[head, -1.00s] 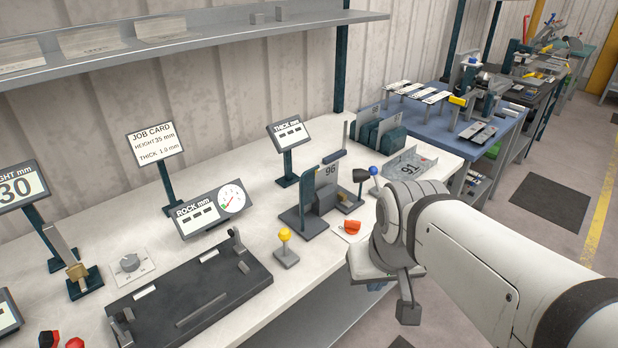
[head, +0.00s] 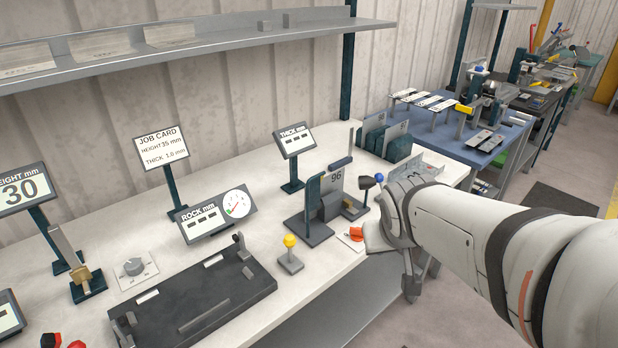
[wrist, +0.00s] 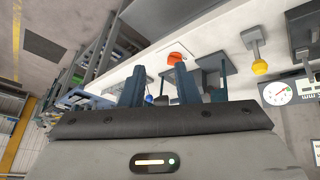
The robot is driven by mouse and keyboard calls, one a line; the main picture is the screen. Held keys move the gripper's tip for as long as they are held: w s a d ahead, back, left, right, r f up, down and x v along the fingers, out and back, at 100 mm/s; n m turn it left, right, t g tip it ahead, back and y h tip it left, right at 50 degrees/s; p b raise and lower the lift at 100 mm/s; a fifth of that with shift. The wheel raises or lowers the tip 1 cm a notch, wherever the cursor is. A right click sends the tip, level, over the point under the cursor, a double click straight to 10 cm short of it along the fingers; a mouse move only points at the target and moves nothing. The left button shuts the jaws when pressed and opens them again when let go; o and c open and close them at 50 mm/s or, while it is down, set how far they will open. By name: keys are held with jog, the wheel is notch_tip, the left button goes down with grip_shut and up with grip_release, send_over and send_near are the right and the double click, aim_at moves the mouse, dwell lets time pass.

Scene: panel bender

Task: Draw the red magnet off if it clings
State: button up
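A red-orange piece (head: 356,233), which may be the red magnet, sits on a small white card (head: 349,243) near the bench's front edge. It also shows in the wrist view (wrist: 175,58), beyond my fingertips. In the head view my arm's end is right of the piece, and my fingers are mostly hidden. I see no contact with the piece.
A yellow-topped knob (head: 290,241) and a black ribbed fixture (head: 205,308) stand left along the front. A blue ball-topped lever (head: 379,178) and a bent metal plate (head: 428,163) are behind my wrist.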

jog(key=w+d+f+n+t, duration=0.1)
jog(key=w+d+t, duration=0.15)
jog(key=w, duration=0.75)
jog(key=n+t+y+b, duration=0.3)
jog(key=n+y, duration=0.3)
jog(key=y, duration=0.4)
send_near(319, 204)
jog(key=w, duration=0.1)
jog(key=shift+g, duration=0.25)
jog(key=x, duration=0.7)
jog(key=shift+a+f, duration=0.2)
jog(key=shift+a, duration=0.1)
grip_shut()
